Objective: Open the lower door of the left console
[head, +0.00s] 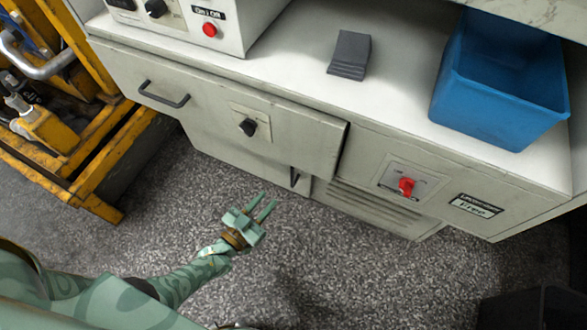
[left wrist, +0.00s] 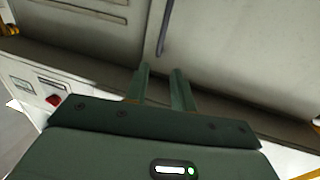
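The left console (head: 190,135) is pale, with a wide drawer front (head: 290,135) carrying a black knob (head: 248,127) and a dark handle (head: 165,95). Below it is the lower door (head: 235,158), largely hidden by the overhanging drawer front; it looks shut. Its dark upright handle (head: 294,178) shows near the right edge, and again in the left wrist view (left wrist: 165,28). My left gripper (head: 268,198) is green, open and empty, short of the handle. In the left wrist view its fingertips (left wrist: 161,68) point toward the handle, which appears just beyond them. My right gripper is not in view.
Beside the door are a vented panel (head: 375,208) and a red switch (head: 406,187). A blue bin (head: 500,85) and a grey block (head: 350,55) stand on top. A yellow frame (head: 85,190) stands at left.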

